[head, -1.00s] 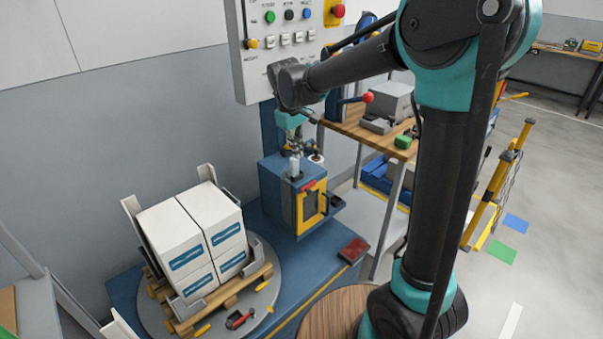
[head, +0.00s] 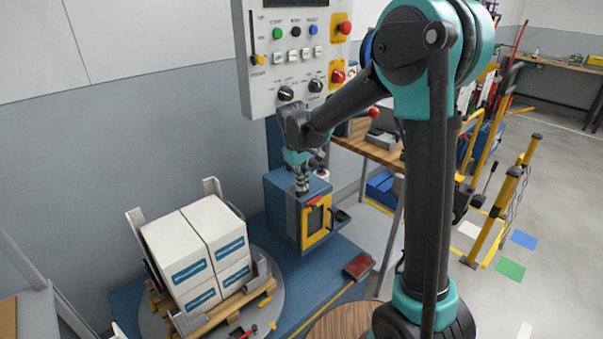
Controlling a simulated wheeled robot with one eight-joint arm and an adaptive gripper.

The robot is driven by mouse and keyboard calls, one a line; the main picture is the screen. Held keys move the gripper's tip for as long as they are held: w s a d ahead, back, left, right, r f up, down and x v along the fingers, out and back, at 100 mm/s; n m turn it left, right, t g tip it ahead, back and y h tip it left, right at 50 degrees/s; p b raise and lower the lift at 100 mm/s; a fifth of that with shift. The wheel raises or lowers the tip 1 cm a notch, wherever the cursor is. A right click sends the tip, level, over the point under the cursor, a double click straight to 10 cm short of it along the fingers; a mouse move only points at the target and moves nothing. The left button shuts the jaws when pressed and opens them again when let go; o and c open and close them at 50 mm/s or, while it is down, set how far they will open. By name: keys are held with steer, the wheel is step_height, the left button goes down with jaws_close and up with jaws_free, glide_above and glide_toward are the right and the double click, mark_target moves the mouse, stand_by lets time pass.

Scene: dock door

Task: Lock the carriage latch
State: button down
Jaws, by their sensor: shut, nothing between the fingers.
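The blue carriage (head: 284,212) stands on the blue machine base and has a yellow-framed front door with a dark window. A small red part (head: 314,202) sits at the top of that frame; it may be the carriage latch, but I cannot tell its position. My gripper (head: 302,191) points down at the carriage's top, just behind and left of the red part. It is shut and empty. Whether its fingertips touch the carriage is too small to tell. My gripper hides part of the carriage's top.
A grey control panel (head: 290,70) with buttons and knobs hangs close above my wrist. A pallet of white boxes (head: 198,250) stands on the round turntable (head: 272,305) at left. A wooden workbench (head: 370,150) is behind at right. A red pedal (head: 358,266) lies in front.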

mark_target(312, 204)
steer(key=f, duration=0.1)
steer(key=d+f, duration=0.1)
steer(key=s+f, duration=0.1)
steer(key=shift+d+f, duration=0.3)
steer(key=shift+d, duration=0.05)
steer(key=shift+s+d+f, duration=0.3)
steer(key=shift+d+f, duration=0.1)
steer(key=shift+f, duration=0.1)
